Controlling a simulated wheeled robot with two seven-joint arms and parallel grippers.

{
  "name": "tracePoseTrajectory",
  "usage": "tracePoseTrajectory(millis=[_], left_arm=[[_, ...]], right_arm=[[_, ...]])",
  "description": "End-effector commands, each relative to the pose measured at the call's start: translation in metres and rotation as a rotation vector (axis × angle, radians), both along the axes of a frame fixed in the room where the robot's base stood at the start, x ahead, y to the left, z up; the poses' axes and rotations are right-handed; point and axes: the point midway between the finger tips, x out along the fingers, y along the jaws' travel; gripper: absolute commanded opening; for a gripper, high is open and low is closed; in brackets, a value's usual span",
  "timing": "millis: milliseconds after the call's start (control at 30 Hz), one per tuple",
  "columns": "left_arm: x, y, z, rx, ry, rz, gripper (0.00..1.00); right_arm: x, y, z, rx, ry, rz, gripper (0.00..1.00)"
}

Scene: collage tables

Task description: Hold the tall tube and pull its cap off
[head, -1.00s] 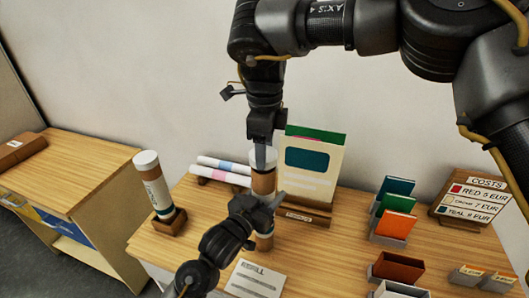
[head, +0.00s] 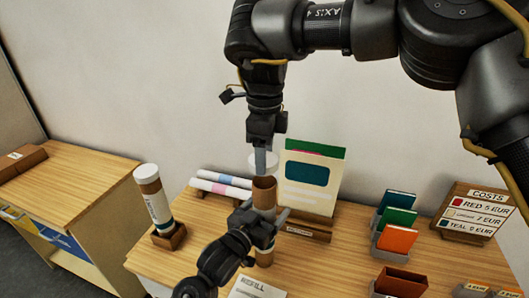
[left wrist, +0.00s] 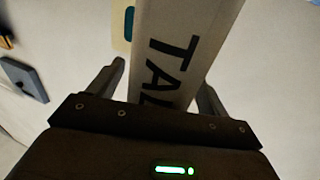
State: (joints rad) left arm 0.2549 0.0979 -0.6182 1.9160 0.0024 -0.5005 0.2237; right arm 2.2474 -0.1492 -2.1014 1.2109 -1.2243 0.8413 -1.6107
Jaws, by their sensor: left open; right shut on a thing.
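The tall brown tube (head: 264,200) stands upright on the table, its open, hollow top showing. Its white cap (head: 255,161) is lifted off the tube, just above and behind its rim, partly hidden by my right gripper's finger. My right gripper (head: 262,165) comes from above and is shut on the cap. My left gripper (head: 266,222) is open around the tube's middle. In the left wrist view the tube's pale label with large dark letters (left wrist: 175,60) lies between the two fingers. The tube's lower part is partly hidden by my left gripper.
A capped tube (head: 153,200) stands in a wooden holder at the left. Rolled papers (head: 222,185) and an upright display (head: 310,180) are behind. Coloured cards (head: 397,237), an open brown box (head: 400,280) and a costs sign (head: 466,210) fill the right side.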

Motion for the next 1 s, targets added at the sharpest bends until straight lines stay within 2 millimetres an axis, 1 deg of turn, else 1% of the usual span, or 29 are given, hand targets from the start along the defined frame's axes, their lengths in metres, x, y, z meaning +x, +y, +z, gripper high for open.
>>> tracePoseTrajectory(millis=[167, 400, 600, 800, 1000], left_arm=[[-0.02, 0.013, -0.005, 0.0, 0.0, 0.0, 0.78], [-0.063, 0.042, -0.005, 0.001, -0.001, 0.0, 0.78], [-0.088, 0.059, -0.003, 0.0, 0.0, 0.0, 0.78], [-0.098, 0.066, -0.001, 0.001, -0.001, 0.0, 0.78], [-0.099, 0.066, 0.0, 0.0, 0.0, 0.0, 0.78]], right_arm=[[0.0, 0.0, -0.013, 0.0, 0.0, 0.0, 0.31], [0.0, 0.0, -0.031, 0.0, 0.0, 0.0, 0.31], [0.0, 0.0, -0.04, 0.0, 0.0, 0.0, 0.31], [0.0, 0.0, -0.042, 0.0, 0.0, 0.0, 0.31], [0.0, 0.0, -0.042, 0.0, 0.0, 0.0, 0.31]])
